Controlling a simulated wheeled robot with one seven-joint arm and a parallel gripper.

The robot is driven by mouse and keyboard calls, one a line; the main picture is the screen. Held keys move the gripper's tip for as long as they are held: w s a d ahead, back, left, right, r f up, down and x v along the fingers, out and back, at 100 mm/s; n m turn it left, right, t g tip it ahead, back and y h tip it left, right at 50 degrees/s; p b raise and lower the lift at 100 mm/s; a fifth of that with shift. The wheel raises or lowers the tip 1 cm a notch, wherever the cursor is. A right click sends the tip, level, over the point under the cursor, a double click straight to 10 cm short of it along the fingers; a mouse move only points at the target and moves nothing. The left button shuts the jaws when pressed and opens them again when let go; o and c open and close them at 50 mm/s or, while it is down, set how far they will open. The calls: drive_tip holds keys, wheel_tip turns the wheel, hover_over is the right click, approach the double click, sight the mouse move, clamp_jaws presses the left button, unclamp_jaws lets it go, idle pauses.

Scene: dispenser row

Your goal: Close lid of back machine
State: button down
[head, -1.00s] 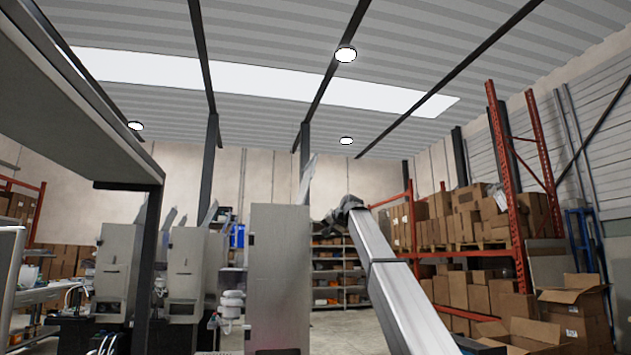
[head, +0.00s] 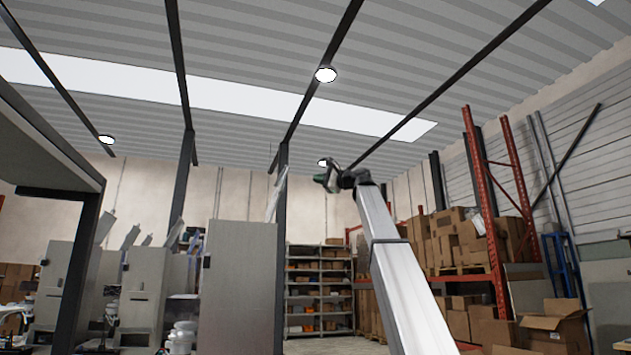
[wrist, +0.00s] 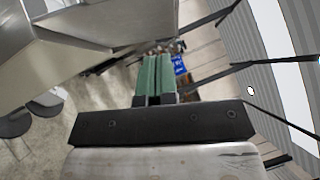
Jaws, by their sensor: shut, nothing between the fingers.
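Several tall grey machines stand in a row at left and centre of the head view. The nearest grey machine (head: 238,290) has a thin raised lid (head: 277,195) standing steeply at its upper right. Another machine (head: 143,290) stands to its left, with more raised panels (head: 175,235) around it. I cannot tell for sure which is the back machine. My gripper (head: 325,178) is up in the air, right of and slightly above the raised lid, apart from it in the picture. In the wrist view its green fingers (wrist: 156,75) are together and empty, beside a grey metal body (wrist: 100,25).
A dark post and overhead shelf (head: 75,265) stand at left. Steel shelving (head: 318,290) is behind. An orange rack with boxes (head: 465,240) and an open carton (head: 555,320) are at right. Round dark stools (wrist: 15,122) show in the wrist view.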

drive_tip(key=w+a+r, duration=0.2)
drive_tip(key=a, duration=0.7)
drive_tip(key=shift+w+a+r, duration=0.2)
drive_tip(key=shift+w+a, duration=0.1)
drive_tip(key=shift+a, duration=0.1)
